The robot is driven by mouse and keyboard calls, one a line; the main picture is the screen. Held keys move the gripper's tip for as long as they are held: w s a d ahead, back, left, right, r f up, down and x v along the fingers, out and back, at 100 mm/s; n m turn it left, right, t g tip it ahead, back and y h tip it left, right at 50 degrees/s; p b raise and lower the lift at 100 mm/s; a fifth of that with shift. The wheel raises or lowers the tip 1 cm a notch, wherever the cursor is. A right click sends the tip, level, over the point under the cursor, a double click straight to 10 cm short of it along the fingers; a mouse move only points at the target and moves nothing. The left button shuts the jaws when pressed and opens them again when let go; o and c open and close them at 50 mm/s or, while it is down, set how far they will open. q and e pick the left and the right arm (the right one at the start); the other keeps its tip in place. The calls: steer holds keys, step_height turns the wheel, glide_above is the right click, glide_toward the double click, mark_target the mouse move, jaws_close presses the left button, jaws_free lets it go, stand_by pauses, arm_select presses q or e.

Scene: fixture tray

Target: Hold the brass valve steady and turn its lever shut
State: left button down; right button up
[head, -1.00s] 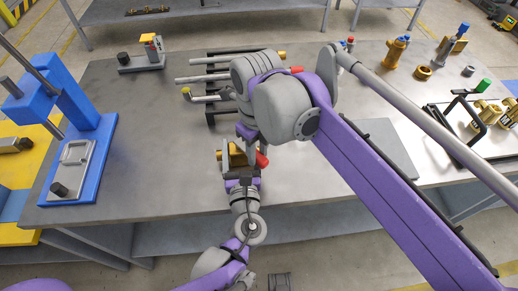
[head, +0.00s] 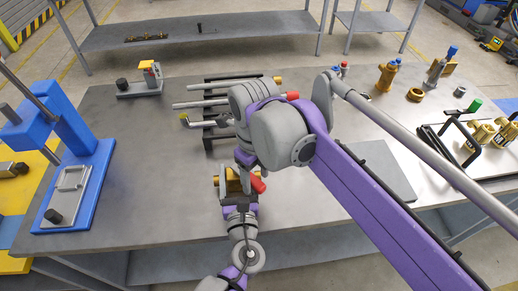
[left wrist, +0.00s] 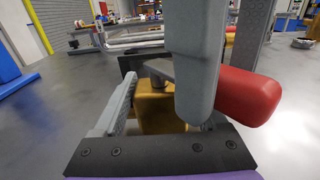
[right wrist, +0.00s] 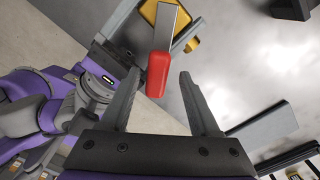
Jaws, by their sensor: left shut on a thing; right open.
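The brass valve (head: 233,184) stands near the table's front edge, partly hidden by my arms in the head view. My left gripper (head: 234,186) is shut on its body; the brass also shows between its fingers in the left wrist view (left wrist: 158,112). The valve's lever has a silver bar (right wrist: 168,25) and a red grip (right wrist: 157,75). In the left wrist view the red grip (left wrist: 248,95) sticks out to the right. My right gripper (right wrist: 163,78) is open, its fingertips on either side of the red grip, with gaps showing. One grey right finger (left wrist: 195,65) hides part of the valve.
A rack with several rods (head: 208,104) stands behind my grippers. A blue press (head: 75,140) is at the left, a grey plate (head: 375,172) at the right. Brass fittings (head: 387,76) and a black-handled tray (head: 440,150) stand farther right. The table (head: 150,170) is clear left of the valve.

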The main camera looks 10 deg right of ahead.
steer(key=w+d+n, duration=0.2)
steer(key=w+n, duration=0.2)
steer(key=n, duration=0.4)
step_height(320, 180, up, 12)
steer(key=shift+d, duration=0.15)
steer(key=shift+w, duration=0.1)
